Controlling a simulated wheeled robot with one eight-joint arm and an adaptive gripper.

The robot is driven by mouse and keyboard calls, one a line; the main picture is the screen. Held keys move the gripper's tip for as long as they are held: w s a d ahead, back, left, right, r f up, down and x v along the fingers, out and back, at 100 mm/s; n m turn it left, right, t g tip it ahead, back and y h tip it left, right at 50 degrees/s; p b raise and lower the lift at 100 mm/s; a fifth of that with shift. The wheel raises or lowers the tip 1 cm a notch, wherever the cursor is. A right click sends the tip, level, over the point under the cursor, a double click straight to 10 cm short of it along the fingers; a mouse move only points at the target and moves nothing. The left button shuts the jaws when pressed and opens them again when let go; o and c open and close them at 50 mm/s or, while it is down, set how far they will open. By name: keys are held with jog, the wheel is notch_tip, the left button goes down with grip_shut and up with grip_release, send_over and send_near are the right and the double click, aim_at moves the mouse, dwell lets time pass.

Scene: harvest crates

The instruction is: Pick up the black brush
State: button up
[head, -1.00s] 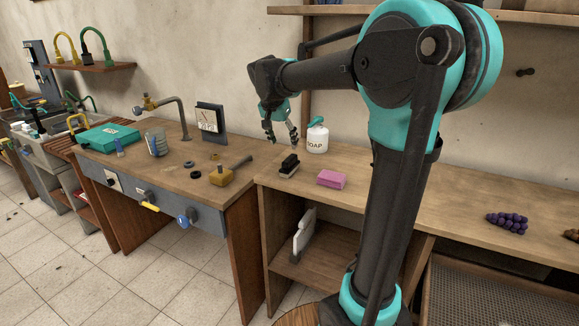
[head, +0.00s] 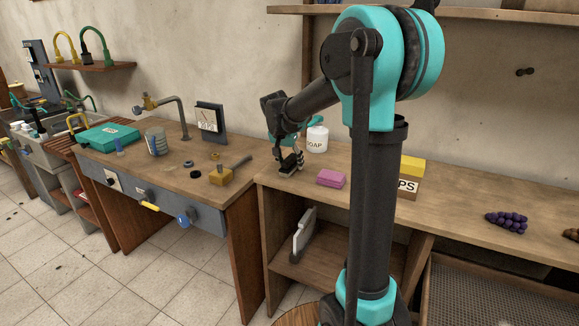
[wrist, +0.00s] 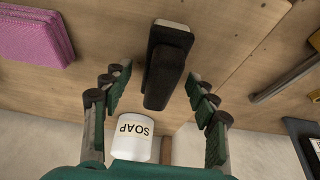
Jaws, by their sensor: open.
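The black brush (head: 287,171) lies on the wooden bench top near its left end, partly covered by my gripper in the head view. In the wrist view the brush (wrist: 167,65) shows a black handle and a pale strip at its far end. My gripper (wrist: 154,92) is open, with one finger on each side of the brush's near end and a gap on both sides. In the head view my gripper (head: 288,160) is right at the brush. Nothing is held.
A white soap container (head: 317,139) stands just behind the brush, close to my gripper. A pink sponge (head: 331,179) lies to the right. A yellow tool (head: 221,177) lies on the left table.

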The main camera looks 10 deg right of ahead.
aim_at(290, 157)
jog(key=shift+c, duration=0.2)
grip_shut()
jog(key=shift+r, duration=0.15)
notch_tip(290, 157, up, 20)
dwell(0.6)
jog(key=c, duration=0.6)
grip_release()
jog(key=c, duration=0.5)
jog(key=shift+o, duration=0.2)
jog(key=shift+s, duration=0.15)
